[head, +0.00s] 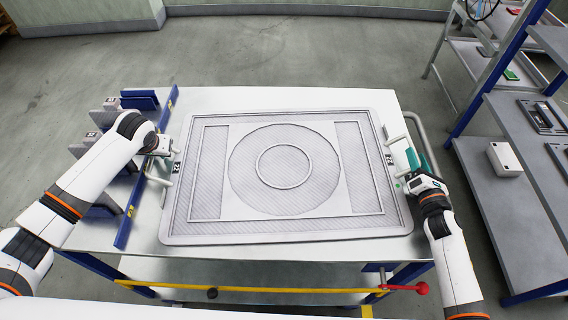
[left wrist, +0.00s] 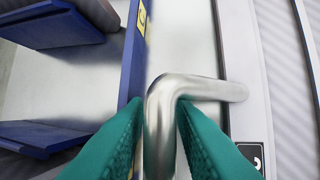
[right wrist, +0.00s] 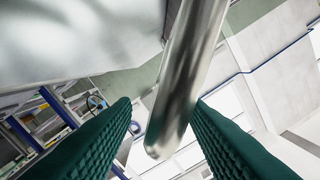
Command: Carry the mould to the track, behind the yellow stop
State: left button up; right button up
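The mould (head: 210,212) is a large grey rectangular plate with concentric rings, lying flat over the pale table top. It has a bent metal handle on each short side. My left gripper (head: 160,146) is at the left handle; in the left wrist view its teal fingers (left wrist: 160,105) sit close on both sides of the handle bar (left wrist: 165,125). My right gripper (head: 415,160) is at the right handle (head: 418,126); in the right wrist view its fingers (right wrist: 164,102) stand apart, with the bar (right wrist: 190,70) between them and gaps beside it. I cannot identify the track.
A yellow bar (head: 255,291) with a red knob (head: 421,288) runs along the table's front, low down. A blue rail (head: 127,228) and several grey blocks line the left side. Grey shelves (head: 500,200) with blue posts stand at the right. The floor behind is clear.

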pick_arm(q)
jog(key=c, duration=0.4)
pick_arm(e)
jog(key=c, duration=0.4)
pick_arm(q)
grip_shut()
pick_arm(e)
grip_shut()
